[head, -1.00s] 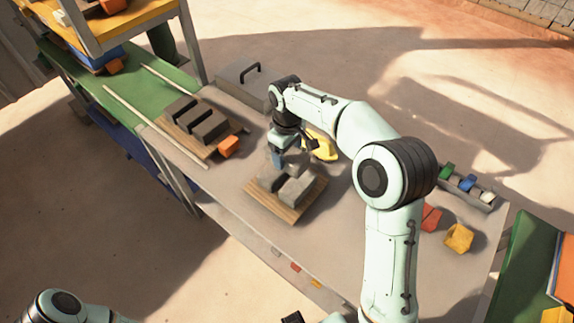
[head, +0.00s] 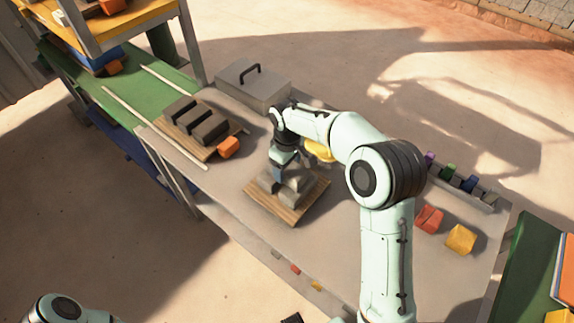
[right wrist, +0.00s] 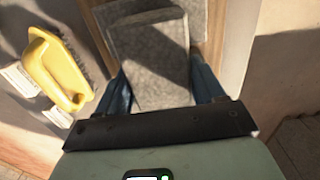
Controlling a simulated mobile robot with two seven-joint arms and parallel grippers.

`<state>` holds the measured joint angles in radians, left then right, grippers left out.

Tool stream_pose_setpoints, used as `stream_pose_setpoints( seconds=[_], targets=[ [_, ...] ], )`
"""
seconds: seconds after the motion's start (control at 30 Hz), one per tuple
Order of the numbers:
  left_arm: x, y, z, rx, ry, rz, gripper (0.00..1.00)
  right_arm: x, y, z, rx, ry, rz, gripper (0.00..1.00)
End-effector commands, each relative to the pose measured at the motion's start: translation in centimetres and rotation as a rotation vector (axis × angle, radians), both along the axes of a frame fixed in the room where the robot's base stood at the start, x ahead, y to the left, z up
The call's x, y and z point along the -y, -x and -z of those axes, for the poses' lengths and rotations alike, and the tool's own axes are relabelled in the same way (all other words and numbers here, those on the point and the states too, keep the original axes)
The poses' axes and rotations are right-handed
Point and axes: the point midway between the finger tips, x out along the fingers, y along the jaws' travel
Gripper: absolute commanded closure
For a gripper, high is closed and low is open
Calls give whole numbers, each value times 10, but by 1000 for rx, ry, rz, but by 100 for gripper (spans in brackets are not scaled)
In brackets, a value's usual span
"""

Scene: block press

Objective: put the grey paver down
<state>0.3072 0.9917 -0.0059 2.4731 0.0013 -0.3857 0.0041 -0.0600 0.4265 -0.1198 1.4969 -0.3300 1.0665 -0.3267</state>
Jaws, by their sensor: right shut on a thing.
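My right gripper (head: 286,168) points down over the wooden board (head: 298,212) on the table. It is shut on a grey paver (head: 297,178), which shows between the two blue fingers in the right wrist view (right wrist: 158,70). Other grey pavers (head: 268,182) lie on the board, close to the held one and partly hidden by the gripper. I cannot tell whether the held paver touches what is below it. Part of my left arm shows at the bottom left of the head view, but its gripper does not.
A second board with several dark pavers (head: 193,119) and an orange block (head: 229,145) stand to the left. A grey lidded box (head: 252,84) is behind. Red (head: 429,219) and yellow blocks (head: 461,239) are right; the front centre is mostly clear.

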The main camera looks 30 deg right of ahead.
Motion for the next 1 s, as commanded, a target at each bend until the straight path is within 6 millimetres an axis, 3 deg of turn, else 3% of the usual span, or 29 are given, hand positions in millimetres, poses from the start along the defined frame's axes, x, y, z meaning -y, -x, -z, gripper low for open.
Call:
stream_pose_setpoints(
  seconds=[0.1, 0.13, 0.2, 0.57, 0.77, 1.0],
  targets=[
    [0, 1, 2, -1, 0, 0, 57, 0, -1, 2, 3, 0, 0, 100],
    [0, 1, 2, -1, 0, 0, 57, 0, 0, 4, -1, 0, 0, 28],
    [0, 1, 1, -1, 0, 0, 57, 0, 0, 4, -1, 0, 0, 6],
    [0, 0, -1, 0, 0, 0, 57, 0, 0, -1, 1, 0, 0, 6],
    [0, -4, -7, 4, 0, 0, 57, 0, -1, -32, 5, 0, 0, 6],
    [0, -10, -17, 11, 0, 1, 57, 0, -1, -87, 5, 0, 0, 6]
  ],
)
